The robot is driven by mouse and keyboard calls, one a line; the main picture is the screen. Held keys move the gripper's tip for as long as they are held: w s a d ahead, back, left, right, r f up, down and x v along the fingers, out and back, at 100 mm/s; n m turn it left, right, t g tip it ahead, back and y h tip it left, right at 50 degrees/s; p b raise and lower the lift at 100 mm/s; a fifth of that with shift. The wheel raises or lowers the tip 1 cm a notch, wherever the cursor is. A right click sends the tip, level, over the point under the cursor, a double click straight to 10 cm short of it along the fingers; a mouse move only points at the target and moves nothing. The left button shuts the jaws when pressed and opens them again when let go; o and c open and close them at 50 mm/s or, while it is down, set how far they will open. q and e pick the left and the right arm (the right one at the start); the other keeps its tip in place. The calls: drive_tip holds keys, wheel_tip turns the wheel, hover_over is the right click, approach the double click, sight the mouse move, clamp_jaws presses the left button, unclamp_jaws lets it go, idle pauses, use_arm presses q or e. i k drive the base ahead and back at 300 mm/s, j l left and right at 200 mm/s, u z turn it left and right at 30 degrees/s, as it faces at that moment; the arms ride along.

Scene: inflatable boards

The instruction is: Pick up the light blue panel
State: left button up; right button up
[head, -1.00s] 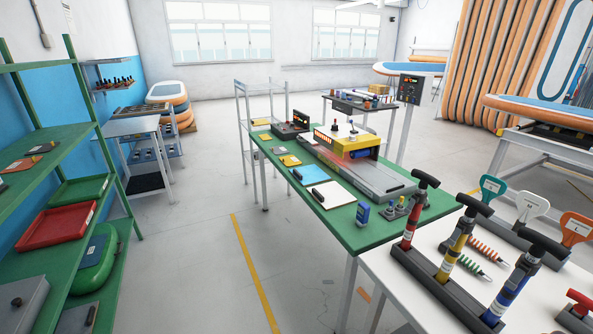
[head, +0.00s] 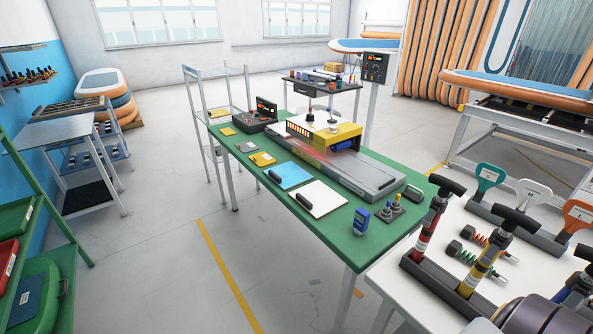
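The light blue panel (head: 288,176) is a flat square sheet with a dark handle on its left part. It lies flat on the green-topped table (head: 335,249), between a yellow panel (head: 262,159) and a white panel (head: 318,199). Nothing covers it except its own handle. Neither of my grippers shows clearly in the head view. A dark rounded part at the bottom right edge looks like part of my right arm, with no fingers visible.
A grey machine with a yellow housing (head: 347,131) stands behind the panels. A white table (head: 405,298) with hand pumps (head: 490,245) is at the near right. Green shelves stand at the left. The floor (head: 165,260) left of the green table is open.

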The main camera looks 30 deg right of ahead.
sight(287, 175)
drive_tip(key=i+z, duration=0.3)
drive_tip(key=z, duration=0.15)
drive_tip(key=i+j+z, duration=0.15)
drive_tip(key=i+z, duration=0.6)
drive_tip(key=i+j+z, duration=0.1)
drive_tip(key=z, duration=0.3)
drive_tip(key=i+j+z, duration=0.2)
drive_tip(key=z, duration=0.15)
